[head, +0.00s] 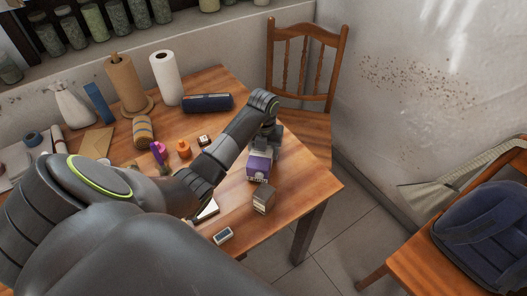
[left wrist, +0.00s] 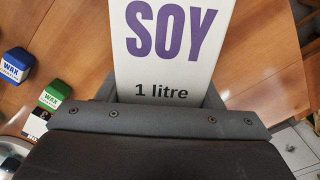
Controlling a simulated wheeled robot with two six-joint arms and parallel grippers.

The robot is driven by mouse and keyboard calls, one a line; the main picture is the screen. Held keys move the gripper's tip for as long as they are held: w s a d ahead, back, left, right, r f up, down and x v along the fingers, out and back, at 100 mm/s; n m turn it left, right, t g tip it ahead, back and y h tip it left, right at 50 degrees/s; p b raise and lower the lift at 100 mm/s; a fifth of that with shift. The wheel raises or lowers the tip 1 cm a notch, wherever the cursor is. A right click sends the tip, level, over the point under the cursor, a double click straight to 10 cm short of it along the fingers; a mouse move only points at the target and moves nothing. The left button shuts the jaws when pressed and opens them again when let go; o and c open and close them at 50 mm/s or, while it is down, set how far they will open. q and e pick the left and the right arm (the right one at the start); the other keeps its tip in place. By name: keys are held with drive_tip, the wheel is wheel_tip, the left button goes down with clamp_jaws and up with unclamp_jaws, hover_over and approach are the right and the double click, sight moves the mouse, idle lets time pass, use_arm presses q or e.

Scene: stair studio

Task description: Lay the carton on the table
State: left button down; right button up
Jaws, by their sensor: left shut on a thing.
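The carton (head: 259,166) is white and purple and sits near the right edge of the wooden table (head: 293,201). My left gripper (head: 264,145) reaches over the table from the left and is shut on the carton. The gripper body covers the near end of the carton in the left wrist view. I cannot tell whether the carton touches the table. My right gripper is not in view.
A small box (head: 264,199) stands just in front of the carton. A wooden chair (head: 303,60) stands behind the table. Bare tabletop lies right of the carton.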

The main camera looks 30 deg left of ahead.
use_arm(q)
drive_tip(key=shift+w+f, duration=0.1)
drive_tip(key=shift+f, duration=0.25)
drive_tip(key=shift+f, duration=0.1)
drive_tip(key=c, duration=0.8)
unclamp_jaws()
drive_tip(key=o, duration=0.4)
